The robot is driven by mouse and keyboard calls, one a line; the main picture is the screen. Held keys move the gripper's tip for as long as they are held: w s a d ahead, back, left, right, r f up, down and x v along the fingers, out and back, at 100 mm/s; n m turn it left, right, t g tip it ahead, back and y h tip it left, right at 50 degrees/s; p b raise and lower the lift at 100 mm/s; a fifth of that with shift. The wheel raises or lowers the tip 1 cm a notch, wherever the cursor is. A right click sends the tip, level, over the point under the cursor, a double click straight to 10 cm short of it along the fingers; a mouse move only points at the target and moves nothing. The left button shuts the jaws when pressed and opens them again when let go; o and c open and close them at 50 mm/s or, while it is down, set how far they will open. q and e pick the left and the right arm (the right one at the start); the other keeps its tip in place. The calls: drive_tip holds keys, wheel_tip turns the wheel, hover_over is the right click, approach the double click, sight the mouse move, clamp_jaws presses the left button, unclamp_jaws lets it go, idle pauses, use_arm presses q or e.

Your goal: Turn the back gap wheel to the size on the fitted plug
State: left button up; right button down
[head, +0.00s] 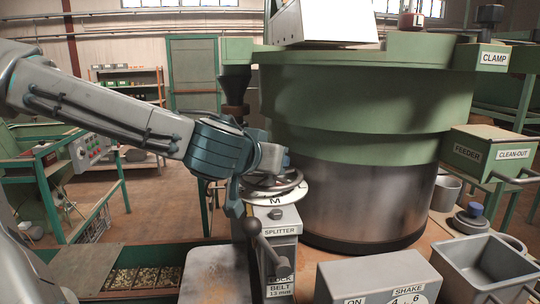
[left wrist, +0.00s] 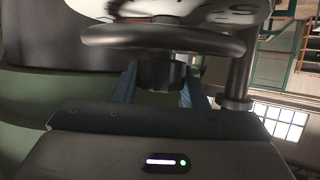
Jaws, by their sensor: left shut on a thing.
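A dark handwheel (head: 272,183) sits over a white dial (head: 290,194) on top of the grey splitter post. The dial's letter M faces the head camera. My left gripper (head: 275,165) is at the wheel from above. In the left wrist view, the fingers of my left gripper (left wrist: 160,80) stand on both sides of the wheel's dark hub (left wrist: 165,73), shut on it. The wheel rim (left wrist: 160,38) and blurred dial marks (left wrist: 170,15) show beyond. I cannot identify the fitted plug or its size. My right gripper is out of view.
A ball-topped lever (head: 262,245) stands in front of the splitter post (head: 286,223). A large green and metal hopper bowl (head: 350,190) rises close to the right. A grey shake box (head: 375,280) and an open grey bin (head: 490,268) stand at front right.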

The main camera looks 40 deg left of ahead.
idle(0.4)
use_arm(q)
drive_tip(key=o, duration=1)
drive_tip(key=shift+c, duration=0.2)
drive_tip(key=b+v, duration=0.5)
drive_tip(key=v, duration=0.5)
drive_tip(key=shift+s+r, duration=0.2)
drive_tip(key=shift+s, duration=0.15)
drive_tip(key=shift+d, duration=0.1)
